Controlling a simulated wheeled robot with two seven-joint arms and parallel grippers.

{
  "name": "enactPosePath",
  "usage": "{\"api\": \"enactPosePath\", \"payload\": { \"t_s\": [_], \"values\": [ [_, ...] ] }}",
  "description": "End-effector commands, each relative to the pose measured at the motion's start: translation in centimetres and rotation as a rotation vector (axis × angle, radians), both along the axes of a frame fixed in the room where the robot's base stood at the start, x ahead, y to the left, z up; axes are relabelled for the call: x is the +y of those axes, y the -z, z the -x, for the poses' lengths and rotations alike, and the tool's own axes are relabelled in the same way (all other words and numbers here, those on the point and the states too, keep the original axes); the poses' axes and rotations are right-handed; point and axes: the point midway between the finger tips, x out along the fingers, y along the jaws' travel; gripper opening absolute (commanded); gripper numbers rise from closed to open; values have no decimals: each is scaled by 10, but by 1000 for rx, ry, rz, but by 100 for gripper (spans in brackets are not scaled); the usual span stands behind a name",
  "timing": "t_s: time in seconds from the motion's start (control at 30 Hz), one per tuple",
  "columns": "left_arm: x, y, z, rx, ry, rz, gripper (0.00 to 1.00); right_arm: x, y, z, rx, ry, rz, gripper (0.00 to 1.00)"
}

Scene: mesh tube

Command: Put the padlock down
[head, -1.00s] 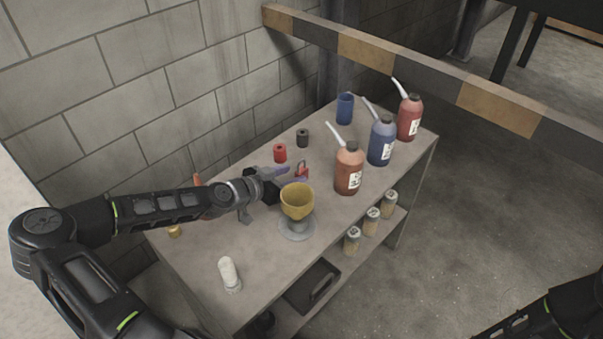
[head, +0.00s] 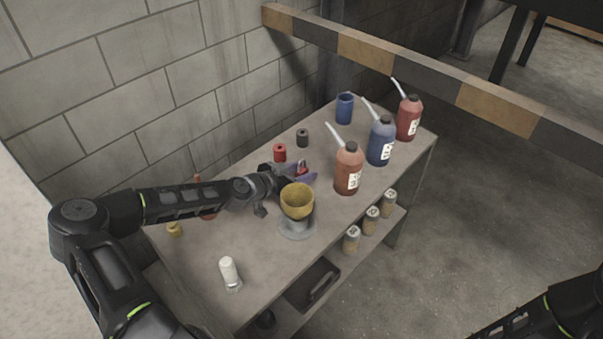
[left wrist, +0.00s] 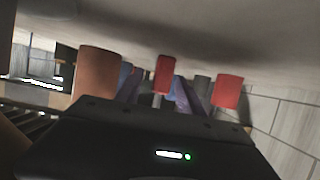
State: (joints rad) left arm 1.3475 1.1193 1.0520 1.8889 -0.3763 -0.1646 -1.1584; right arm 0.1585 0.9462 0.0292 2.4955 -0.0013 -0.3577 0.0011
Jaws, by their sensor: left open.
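The red padlock (head: 302,168) is on the workbench, just behind the yellow cup. In the left wrist view, which looks upside down, its red body (left wrist: 165,75) appears between the purple fingers, with its grey shackle below the body in the picture. My left gripper (head: 304,177) is open at the padlock, fingers spread on either side of it. Finger contact cannot be told. The fingers also show in the left wrist view (left wrist: 157,92). My right gripper is out of view; only part of that arm shows at the lower right.
A yellow cup (head: 297,201) on a grey stand is close in front of the gripper. Orange (head: 348,172), blue (head: 381,143) and red (head: 409,119) bottles stand to the right. A red cylinder (head: 280,153) and dark cylinder (head: 302,138) stand behind.

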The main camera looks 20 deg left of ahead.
Motion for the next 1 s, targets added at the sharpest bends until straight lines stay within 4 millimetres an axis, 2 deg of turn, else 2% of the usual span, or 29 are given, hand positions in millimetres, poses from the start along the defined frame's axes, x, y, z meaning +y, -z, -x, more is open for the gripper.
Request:
{"api": "enactPosePath", "payload": {
  "t_s": [0.17,0.7,1.0],
  "values": [
    [0,0,0,0,0,0,45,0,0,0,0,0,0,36],
    [0,0,0,0,0,0,0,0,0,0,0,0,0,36],
    [0,0,0,0,0,0,0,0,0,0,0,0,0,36]
  ]
}}
